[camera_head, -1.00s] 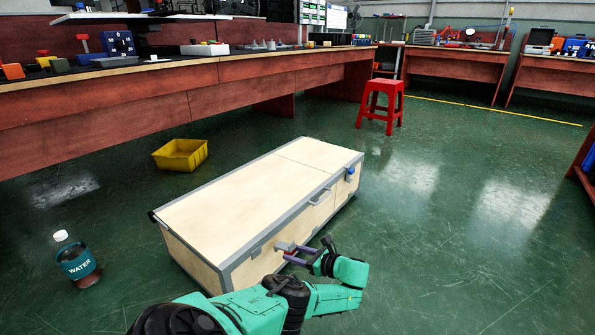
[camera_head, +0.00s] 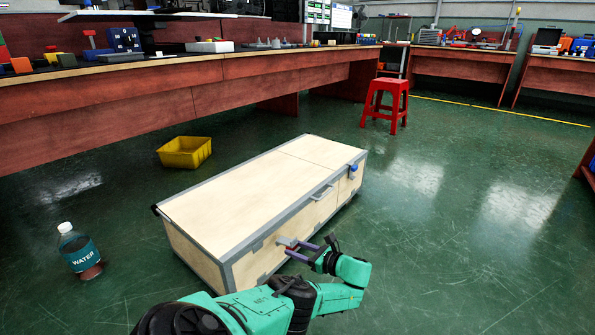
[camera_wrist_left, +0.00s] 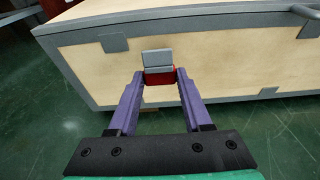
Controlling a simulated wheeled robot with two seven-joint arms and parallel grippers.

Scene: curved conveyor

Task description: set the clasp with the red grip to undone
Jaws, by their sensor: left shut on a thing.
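A long pale wooden chest (camera_head: 270,185) with grey metal edging stands on the green floor. The red-grip clasp (camera_wrist_left: 159,76) is on its long side, below a grey plate (camera_wrist_left: 157,57). In the left wrist view my left gripper (camera_wrist_left: 160,82) has its two purple fingers on either side of the red grip, shut on it. In the head view my left gripper (camera_head: 291,250) reaches the chest's front side near the left end. There the grey part of the clasp (camera_head: 287,241) sticks out and the red grip cannot be made out. My right gripper is not in view.
A second clasp with a blue grip (camera_head: 353,168) is near the chest's far end, beyond a grey handle (camera_head: 322,191). A water bottle (camera_head: 80,252), a yellow bin (camera_head: 185,153) and a red stool (camera_head: 385,104) stand on the floor. Floor right of the chest is clear.

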